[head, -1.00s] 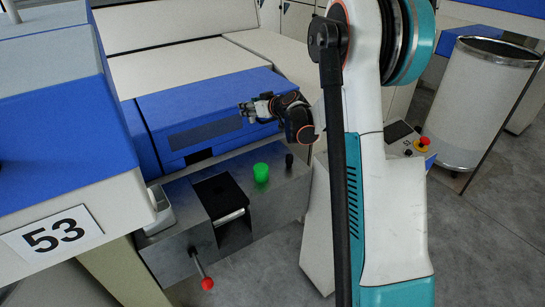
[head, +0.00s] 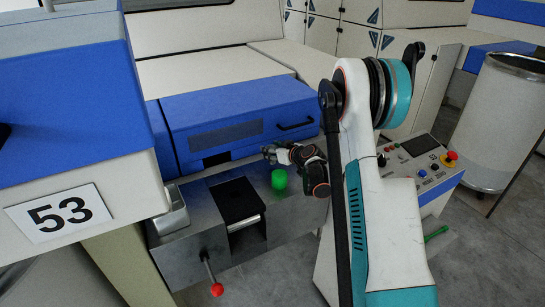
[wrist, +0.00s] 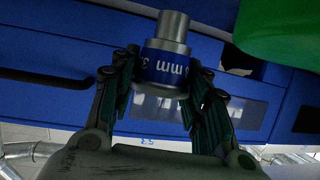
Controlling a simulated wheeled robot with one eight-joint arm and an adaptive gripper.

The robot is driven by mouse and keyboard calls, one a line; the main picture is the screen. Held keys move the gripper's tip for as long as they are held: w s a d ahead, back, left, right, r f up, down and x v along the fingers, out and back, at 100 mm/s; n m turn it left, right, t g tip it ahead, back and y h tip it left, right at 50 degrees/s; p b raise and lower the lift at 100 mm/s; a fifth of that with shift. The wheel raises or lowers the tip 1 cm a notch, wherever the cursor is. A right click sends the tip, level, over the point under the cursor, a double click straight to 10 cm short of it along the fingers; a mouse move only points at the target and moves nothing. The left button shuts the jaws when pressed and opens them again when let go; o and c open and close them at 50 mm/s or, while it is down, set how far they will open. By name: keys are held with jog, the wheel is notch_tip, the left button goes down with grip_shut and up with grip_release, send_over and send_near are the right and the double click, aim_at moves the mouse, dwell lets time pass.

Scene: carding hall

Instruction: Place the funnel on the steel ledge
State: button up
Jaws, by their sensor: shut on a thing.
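My gripper (head: 270,153) is low in front of the blue hood, above the back of the steel ledge (head: 204,212), just behind and left of the green cup-like piece (head: 279,180). In the wrist view my gripper (wrist: 165,100) is shut on the funnel (wrist: 172,28), a stepped steel cylinder with a blue band marked in "mm". The funnel's narrower steel end points to the top of that picture. In the head view the funnel is too small to make out clearly. The steel ledge shows bare metal on both sides of a black channel.
The green piece stands on the ledge and looms large in the wrist view (wrist: 280,30). A grey tray (head: 170,212) is at the ledge's left end. A red-knobbed lever (head: 217,289) hangs in front. The blue hood (head: 235,110) rises behind. A control panel (head: 420,160) stands right.

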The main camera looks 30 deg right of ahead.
jog(key=shift+f, duration=1.1)
jog(key=shift+f+b, duration=0.2)
jog(key=shift+b, duration=0.15)
jog(key=o, duration=1.2)
jog(key=shift+c, duration=0.2)
jog(key=shift+r, duration=0.15)
jog(key=shift+s+r, duration=0.1)
jog(key=shift+r, duration=0.05)
jog(key=p+v, duration=0.2)
jog(key=v, duration=0.9)
jog(key=shift+s, duration=0.4)
jog(key=shift+r, duration=0.15)
